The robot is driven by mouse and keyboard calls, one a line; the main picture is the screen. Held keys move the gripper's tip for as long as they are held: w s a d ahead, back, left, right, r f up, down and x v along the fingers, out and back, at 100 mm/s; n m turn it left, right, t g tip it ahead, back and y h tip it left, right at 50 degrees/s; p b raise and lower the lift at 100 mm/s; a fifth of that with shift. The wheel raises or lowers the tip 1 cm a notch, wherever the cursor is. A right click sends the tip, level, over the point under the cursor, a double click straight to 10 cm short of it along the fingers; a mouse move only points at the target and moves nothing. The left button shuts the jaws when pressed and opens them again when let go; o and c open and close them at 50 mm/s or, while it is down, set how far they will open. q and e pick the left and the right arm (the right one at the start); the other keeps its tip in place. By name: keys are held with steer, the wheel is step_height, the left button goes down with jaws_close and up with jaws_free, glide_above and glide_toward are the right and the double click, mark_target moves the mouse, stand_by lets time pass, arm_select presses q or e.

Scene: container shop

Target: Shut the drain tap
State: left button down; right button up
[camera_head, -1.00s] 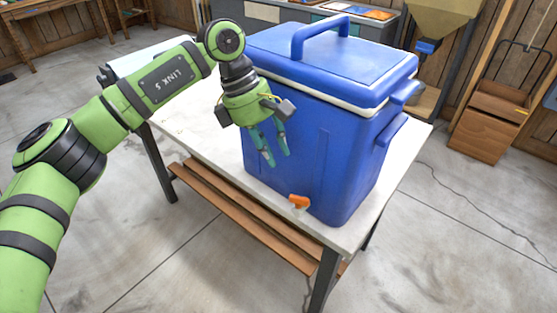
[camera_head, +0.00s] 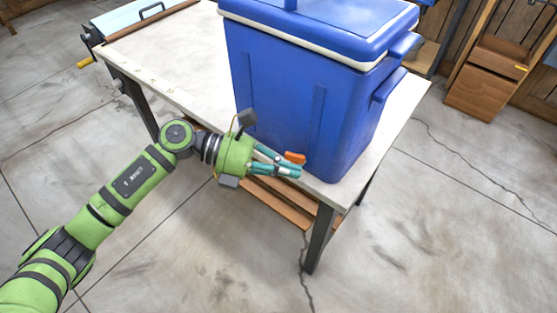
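The drain tap is a small orange handle (camera_head: 295,158) low on the front face of a blue cooler box (camera_head: 285,95). The cooler stands on a white-topped table with its lid on. My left gripper (camera_head: 297,170) reaches in from the left, its teal fingers level and pointing right, just in front of and below the tap handle. The fingers look close together and overlap the tap's lower part. I cannot tell whether they touch it or how far they are apart. The tap's body is hidden behind the fingers. My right gripper is not in view.
The white table top (camera_head: 165,68) is bare to the left of the cooler, and its front edge lies just under my gripper. A wooden slatted shelf (camera_head: 275,205) sits below. A wooden stand (camera_head: 487,85) is at the far right. Open concrete floor lies in front.

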arm_select(q)
steer(key=s+a+f+n+t, duration=0.25)
steer(key=a+n+t, duration=0.35)
steer(key=n, duration=0.3)
steer(key=s+a+f+n+t, duration=0.1)
steer(key=s+a+n+t, duration=0.2)
steer(key=a+n+t, duration=0.35)
steer(key=n+g+p, duration=0.1)
steer(key=n+p, duration=0.1)
steer(key=p, duration=0.2)
glide_toward(298, 159)
steer(key=s+d, duration=0.1)
steer(key=d, duration=0.2)
steer(key=w, duration=0.1)
steer(key=w+d, duration=0.1)
steer(key=w, duration=0.1)
steer(key=shift+w+d+f, duration=0.1)
steer(key=shift+w+d, duration=0.15)
steer(key=shift+w, duration=0.15)
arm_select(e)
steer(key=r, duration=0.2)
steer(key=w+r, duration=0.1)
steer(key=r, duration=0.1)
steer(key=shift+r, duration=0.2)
